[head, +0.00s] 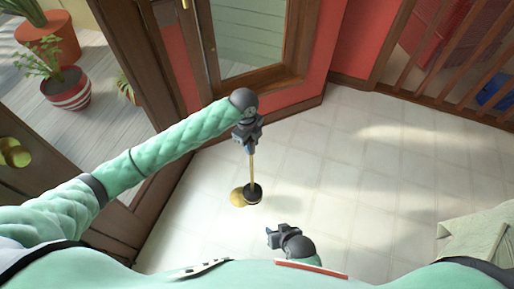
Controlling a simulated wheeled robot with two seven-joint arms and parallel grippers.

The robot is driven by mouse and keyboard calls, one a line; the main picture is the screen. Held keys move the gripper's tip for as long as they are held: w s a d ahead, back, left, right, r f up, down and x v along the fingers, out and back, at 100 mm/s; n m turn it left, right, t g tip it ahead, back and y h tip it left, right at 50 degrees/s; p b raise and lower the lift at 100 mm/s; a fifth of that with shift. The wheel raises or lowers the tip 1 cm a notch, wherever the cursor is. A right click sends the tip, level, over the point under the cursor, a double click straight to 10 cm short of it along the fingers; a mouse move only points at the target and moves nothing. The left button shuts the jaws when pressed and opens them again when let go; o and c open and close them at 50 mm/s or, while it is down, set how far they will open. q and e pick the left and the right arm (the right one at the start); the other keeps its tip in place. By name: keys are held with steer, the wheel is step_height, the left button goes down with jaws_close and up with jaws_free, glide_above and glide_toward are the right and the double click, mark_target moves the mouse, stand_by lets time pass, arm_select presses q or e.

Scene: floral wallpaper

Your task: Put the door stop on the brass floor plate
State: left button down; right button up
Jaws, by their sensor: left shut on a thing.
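The door stop (252,172) is a thin brass rod with a round black foot at its lower end. My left gripper (250,149) is shut on its top end, and the rod hangs nearly upright below it. The brass floor plate (236,198) is a round golden disc on the tiled floor. The black foot shows just right of the plate and overlaps its right edge in the picture. I cannot tell whether the foot touches the floor or hovers. My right gripper (269,238) is low in the view, below and right of the plate; its jaw opening is unclear.
A wooden door (150,70) stands at the left, with potted plants (68,90) on decking beyond it. A wooden railing (450,60) is at upper right. A pale cloth (478,236) lies at right. The tiled floor (370,170) between is clear.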

arm_select(q)
steer(key=w+a+f, duration=0.2)
steer(key=a+f, duration=0.4)
steer(key=f, duration=0.2)
steer(key=shift+w+a, duration=0.35)
arm_select(e)
steer(key=shift+r, duration=0.8)
arm_select(q)
steer(key=shift+f, duration=0.15)
steer(key=c, duration=1.1)
jaws_free()
steer(key=shift+s+f, duration=0.1)
arm_select(e)
steer(key=shift+w+r, duration=0.1)
steer(key=shift+r, duration=0.05)
arm_select(q)
steer(key=shift+o, duration=0.2)
